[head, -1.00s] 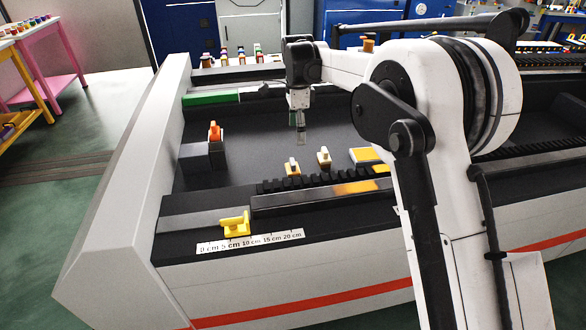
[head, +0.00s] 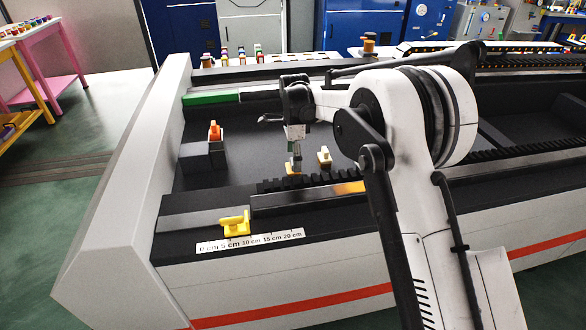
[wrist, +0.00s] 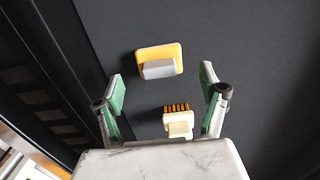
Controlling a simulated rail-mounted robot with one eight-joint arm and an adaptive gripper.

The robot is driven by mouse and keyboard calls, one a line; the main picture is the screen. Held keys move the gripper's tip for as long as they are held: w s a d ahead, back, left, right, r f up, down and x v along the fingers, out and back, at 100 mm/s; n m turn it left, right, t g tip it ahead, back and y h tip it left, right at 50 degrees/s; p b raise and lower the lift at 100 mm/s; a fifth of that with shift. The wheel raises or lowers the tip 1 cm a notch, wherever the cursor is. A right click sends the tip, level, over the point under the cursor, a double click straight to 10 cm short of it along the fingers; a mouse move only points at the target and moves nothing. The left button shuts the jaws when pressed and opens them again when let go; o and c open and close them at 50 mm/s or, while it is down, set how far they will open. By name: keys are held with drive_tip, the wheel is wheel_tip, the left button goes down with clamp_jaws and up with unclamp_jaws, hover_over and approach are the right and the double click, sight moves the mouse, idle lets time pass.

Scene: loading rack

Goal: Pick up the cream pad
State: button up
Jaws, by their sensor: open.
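In the wrist view, a small cream pad (wrist: 180,129) with a row of orange teeth lies low in the picture, between the fingers of my gripper (wrist: 162,88). A yellow block with a grey-white top (wrist: 172,52) lies farther up, just past the fingertips. The gripper is open, with green-lined fingers apart and nothing held. In the head view, my gripper (head: 297,161) points down close to a small yellow-based piece (head: 291,170), partly hiding it. A cream piece (head: 324,156) stands just to its right and seems to be the cream pad.
A black toothed rail (head: 275,185) runs along the near side of the dark bed. A dark block with an orange piece (head: 214,131) stands at the left. A yellow piece (head: 235,223) and a ruler (head: 285,236) are on the front ledge. My arm covers the right side.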

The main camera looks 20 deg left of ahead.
drive_tip(key=f, duration=0.3)
drive_tip(key=shift+s+a+f, duration=0.1)
drive_tip(key=shift+a+f, duration=0.1)
drive_tip(key=shift+f, duration=0.1)
drive_tip(key=shift+c, duration=0.2)
drive_tip(key=c, duration=1.2)
drive_tip(key=shift+r, duration=0.15)
